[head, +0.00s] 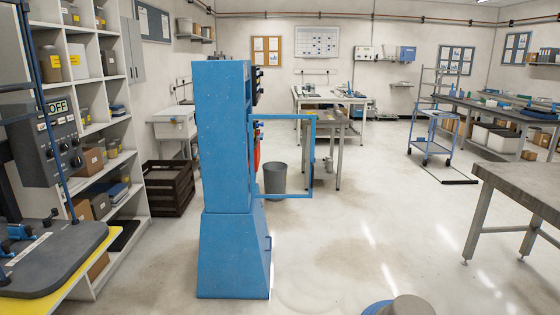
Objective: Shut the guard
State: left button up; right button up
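A tall blue machine (229,140) stands on a wider blue base in the middle left of the head view. A blue rectangular frame, which looks like its guard (283,117), stands out from the machine's right side, swung open. Its middle is see-through, and a small handle-like part (312,160) shows on its far upright. Red and dark parts show on the machine's right face, partly behind the frame. Neither of my grippers is in view.
A dark crate (170,187) and a grey bin (276,179) stand behind the blue machine. A table (515,185) is at right. The floor between is clear.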

aim_at(250, 125)
jog(key=z, duration=0.05)
jog(key=i, duration=1.9)
jog(key=u, duration=0.35)
jog(key=i, duration=1)
jog(key=u, duration=0.15)
